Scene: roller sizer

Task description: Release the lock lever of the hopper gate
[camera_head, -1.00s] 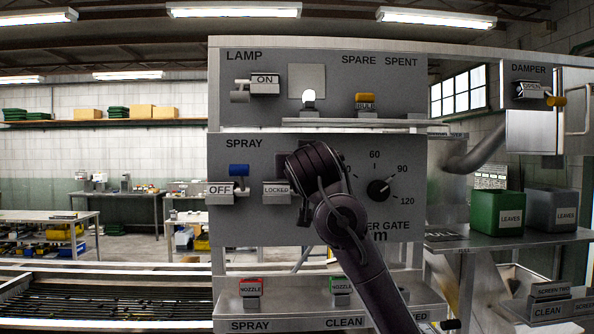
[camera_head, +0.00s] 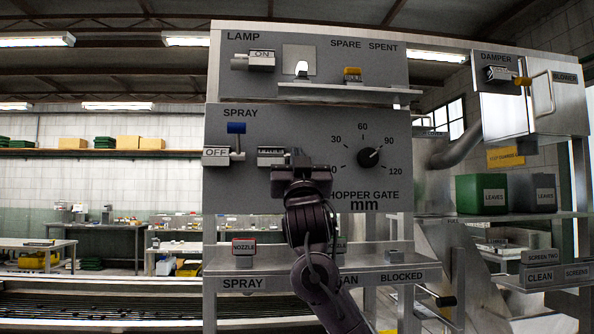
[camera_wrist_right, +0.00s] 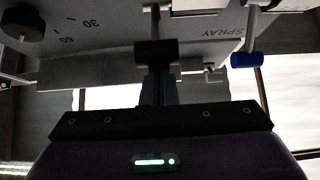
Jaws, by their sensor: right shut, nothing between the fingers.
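The hopper gate lock's small sign (camera_head: 270,152) is on the grey panel, and its partly covered word looks like FREE. The black grip of the lock lever (camera_wrist_right: 155,52) shows in the wrist view, on a thin stem against the panel. My right gripper (camera_head: 297,166) is in front of the panel, just right of the sign, and hides part of the lever. In the wrist view its narrow fingers (camera_wrist_right: 156,90) are shut and empty, close below the grip; whether they touch it I cannot tell. The hopper gate dial (camera_head: 368,157) points near 90. My left gripper is not in view.
The blue-handled spray lever (camera_head: 236,128), with an OFF sign, stands left of the lock. A shelf (camera_head: 320,272) juts out below the panel, with a nozzle block (camera_head: 244,251). The lamp shelf (camera_head: 345,93) juts out above.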

